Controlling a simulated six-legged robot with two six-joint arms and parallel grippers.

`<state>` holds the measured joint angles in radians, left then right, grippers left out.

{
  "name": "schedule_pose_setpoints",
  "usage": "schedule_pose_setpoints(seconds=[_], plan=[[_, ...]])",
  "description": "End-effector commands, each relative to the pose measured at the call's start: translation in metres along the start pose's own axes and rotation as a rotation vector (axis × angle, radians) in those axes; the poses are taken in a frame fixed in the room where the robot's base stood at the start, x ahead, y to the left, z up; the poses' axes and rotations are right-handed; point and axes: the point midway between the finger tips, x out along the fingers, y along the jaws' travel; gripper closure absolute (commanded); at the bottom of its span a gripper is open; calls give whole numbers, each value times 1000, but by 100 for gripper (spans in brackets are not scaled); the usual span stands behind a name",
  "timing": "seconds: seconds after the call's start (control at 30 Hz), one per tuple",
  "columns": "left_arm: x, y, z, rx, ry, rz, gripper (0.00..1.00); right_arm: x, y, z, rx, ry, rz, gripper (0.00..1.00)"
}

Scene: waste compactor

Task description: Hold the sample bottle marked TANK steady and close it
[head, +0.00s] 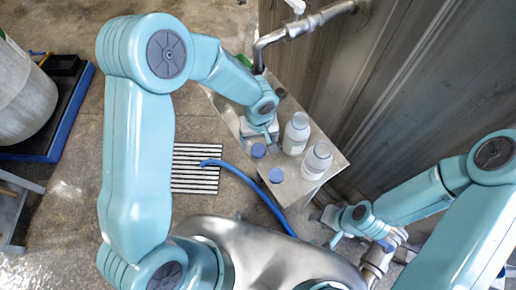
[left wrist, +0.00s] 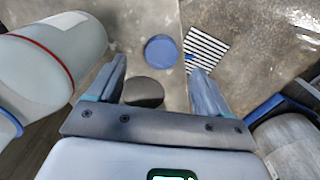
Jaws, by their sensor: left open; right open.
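Two white bottles stand on the metal shelf (head: 325,167) in the head view, a rear one (head: 297,133) and a front one (head: 319,160). No TANK marking is legible on either. Two blue caps, a rear one (head: 258,151) and a front one (head: 276,175), lie left of the bottles. My left gripper (head: 272,138) is open, left of the rear bottle. In the left wrist view a dark round disc (left wrist: 142,92) shows between its open fingers, with a blue cap (left wrist: 161,50) beyond. A large white bottle (left wrist: 62,55) stands beside the left finger. My right gripper (head: 330,226) is open, low, right of the shelf's front end.
A bent metal pipe (head: 300,28) reaches over the shelf's back end from the metal wall (head: 400,70). A blue hose (head: 245,183) and a floor grate (head: 195,170) lie left of the shelf. A grey cylinder (head: 22,95) stands on a blue-edged tray at far left.

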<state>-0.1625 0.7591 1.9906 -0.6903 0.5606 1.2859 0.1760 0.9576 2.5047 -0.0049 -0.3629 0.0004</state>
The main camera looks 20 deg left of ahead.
Motion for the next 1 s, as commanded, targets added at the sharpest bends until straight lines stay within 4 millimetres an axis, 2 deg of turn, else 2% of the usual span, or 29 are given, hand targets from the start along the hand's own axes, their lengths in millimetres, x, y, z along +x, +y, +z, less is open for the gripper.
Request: schedule_pose_setpoints(seconds=[0.37, 0.47, 0.7, 1.0], plan=[[5, 0, 0, -2, 0, 0, 21, 0, 0, 0, 0, 0, 0, 57], [14, -1, 0, 0, -3, -2, 21, -3, -1, 0, 0, 0, 0, 57], [50, -2, -2, 0, -2, -1, 21, -6, -2, 0, 0, 0, 0, 57], [56, -2, -3, -1, 0, 0, 21, -6, -2, 0, 0, 0, 0, 57]])
